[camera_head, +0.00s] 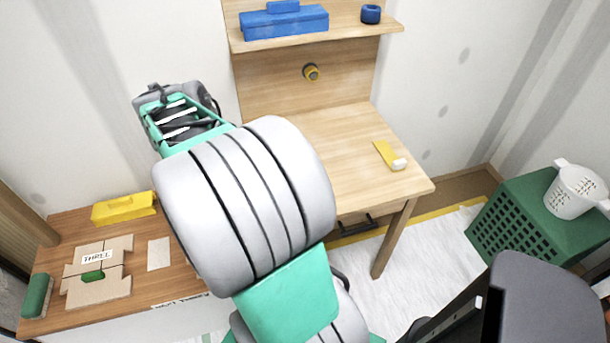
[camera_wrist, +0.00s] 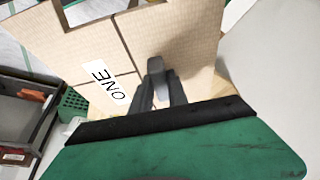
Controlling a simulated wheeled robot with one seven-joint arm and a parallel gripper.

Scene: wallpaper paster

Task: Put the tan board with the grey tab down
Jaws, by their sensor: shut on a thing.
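In the wrist view, the tan board (camera_wrist: 190,30) fills the upper middle. It has dark seam lines and a white label reading ONE. My gripper (camera_wrist: 157,80) is shut on the board's grey tab (camera_wrist: 155,66). Whether the board touches any surface cannot be told. In the head view, the held board and my fingertips are hidden behind my arm.
A tan board labelled roughly THREE (camera_head: 88,284), with a green tab, lies on the low wooden bench (camera_head: 60,237), near a yellow block (camera_head: 124,208). The wooden table (camera_head: 330,140) has free room around a yellow-and-white tool (camera_head: 388,156). A green crate (camera_head: 515,225) stands right.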

